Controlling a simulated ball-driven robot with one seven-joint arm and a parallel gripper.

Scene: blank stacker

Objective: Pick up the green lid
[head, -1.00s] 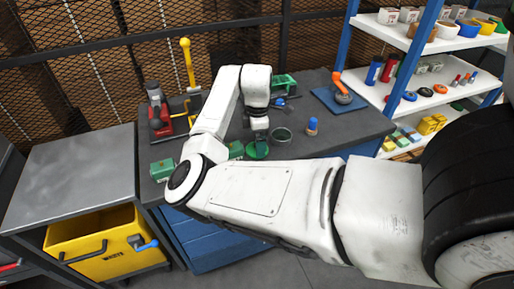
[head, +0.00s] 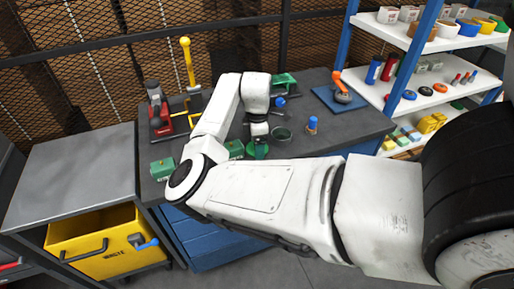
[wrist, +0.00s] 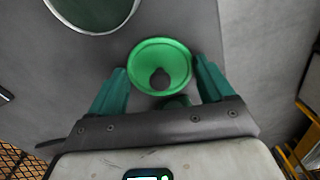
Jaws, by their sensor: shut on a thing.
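In the head view the lid (head: 258,152) is small and partly hidden by my gripper, over the dark workbench top. Whether it touches the bench is hard to tell.
A green-rimmed round container (head: 281,134) stands just right of the lid on the workbench (head: 345,125). A blue-topped item (head: 312,124) is further right. Green boxes (head: 163,168) lie left. A red tool (head: 158,118) stands at back left.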

